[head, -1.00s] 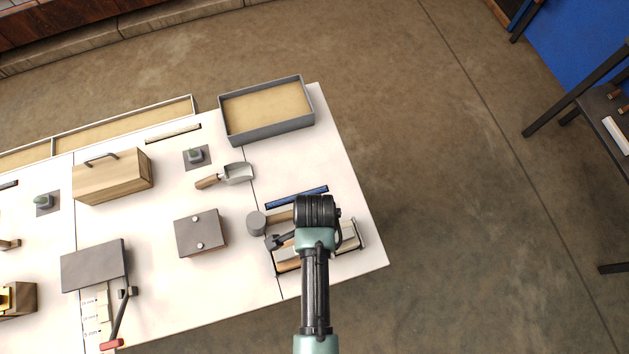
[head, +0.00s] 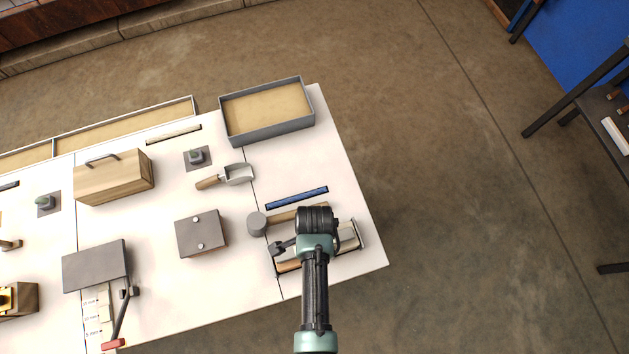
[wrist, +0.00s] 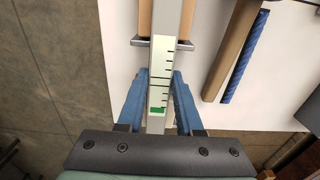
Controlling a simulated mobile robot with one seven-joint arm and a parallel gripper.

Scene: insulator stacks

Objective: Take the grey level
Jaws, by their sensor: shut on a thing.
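The grey level (wrist: 159,55) is a long grey bar with a pale scale window, black marks and a green patch near its lower end. My gripper (wrist: 160,77) has its two blue fingers shut on the bar, one on each side of the window in the wrist view. The bar overlies a wooden piece (wrist: 145,20) and a grey bracket (wrist: 140,42); I cannot tell whether it touches them. In the head view my arm hides the fingers and most of the level at the table's right front.
A mallet (head: 257,224) and a blue bar (head: 297,197) lie close behind my gripper. A scoop (head: 238,174), a grey box (head: 201,233) and a grey-rimmed tray (head: 268,136) stand further off.

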